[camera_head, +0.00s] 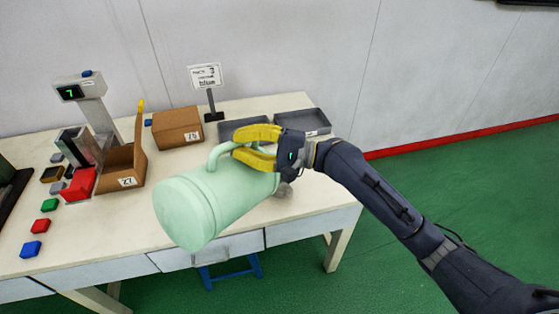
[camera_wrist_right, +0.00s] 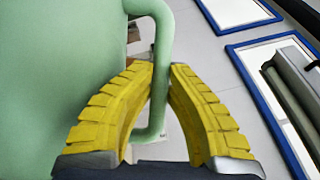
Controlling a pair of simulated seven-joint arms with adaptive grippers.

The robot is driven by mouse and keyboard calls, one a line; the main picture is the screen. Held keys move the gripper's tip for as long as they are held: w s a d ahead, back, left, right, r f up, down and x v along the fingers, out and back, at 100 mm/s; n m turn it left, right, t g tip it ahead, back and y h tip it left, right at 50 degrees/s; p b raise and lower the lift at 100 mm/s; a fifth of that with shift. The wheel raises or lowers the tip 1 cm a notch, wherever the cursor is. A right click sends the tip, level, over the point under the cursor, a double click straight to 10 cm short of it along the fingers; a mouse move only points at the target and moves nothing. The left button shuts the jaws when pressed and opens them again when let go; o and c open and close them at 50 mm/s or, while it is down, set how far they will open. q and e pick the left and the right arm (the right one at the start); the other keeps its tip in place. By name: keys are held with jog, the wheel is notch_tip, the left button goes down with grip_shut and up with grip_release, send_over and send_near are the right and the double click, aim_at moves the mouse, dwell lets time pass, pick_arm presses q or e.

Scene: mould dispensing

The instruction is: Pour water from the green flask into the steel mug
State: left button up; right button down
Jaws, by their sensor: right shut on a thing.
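The pale green flask (camera_head: 215,205) is held up over the front of the table, tilted far over, with its wide rimmed end toward the lower left. My right gripper (camera_head: 258,147) has its yellow fingers closed around the flask's handle. In the right wrist view, the green handle (camera_wrist_right: 161,75) passes between the fingers of the gripper (camera_wrist_right: 160,85), and the flask body (camera_wrist_right: 60,70) fills the left side. A small grey shape (camera_head: 285,188) shows just below the gripper, mostly hidden; I cannot tell whether it is the steel mug. My left gripper is out of view.
An open cardboard box (camera_head: 122,165), a closed box (camera_head: 178,127) and a display device (camera_head: 85,92) stand on the white table (camera_head: 110,225). Grey trays (camera_head: 300,122) and a sign (camera_head: 206,77) are at the back. Coloured blocks, including a red one (camera_head: 80,185), lie left.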

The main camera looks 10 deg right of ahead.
aim_at(226, 165)
jog(key=shift+w+d+r+m, duration=0.2)
jog(key=shift+r+m, duration=0.3)
jog(key=shift+r, duration=0.1)
jog(key=shift+s, duration=0.1)
dwell(0.3)
jog(key=shift+w+d+r+t+y, duration=0.15)
jog(key=shift+w+t+y, duration=0.1)
jog(key=shift+t+y, duration=0.05)
jog(key=shift+w+d+r+m, duration=0.15)
jog(key=shift+w+d+m, duration=0.1)
jog(key=shift+m, duration=0.15)
jog(key=s+a+f+n, duration=0.1)
jog(key=s, duration=0.1)
jog(key=s+a+f+n, duration=0.1)
jog(key=s+a+f, duration=0.1)
jog(key=shift+a+n+h, duration=0.15)
jog(key=shift+n+h, duration=0.25)
jog(key=shift+s+a+f+n+g, duration=0.4)
jog(key=shift+s+a+f+n, duration=0.2)
jog(key=shift+f, duration=0.2)
jog(key=shift+s+a+f+n+h+p, duration=0.2)
jog(key=shift+s+f+n+p, duration=0.05)
jog(key=shift+f, duration=0.2)
jog(key=shift+s+a+f+n+h+p, duration=0.15)
jog(key=shift+s+f+n+h+p, duration=0.1)
jog(key=shift+f, duration=0.2)
dwell(0.5)
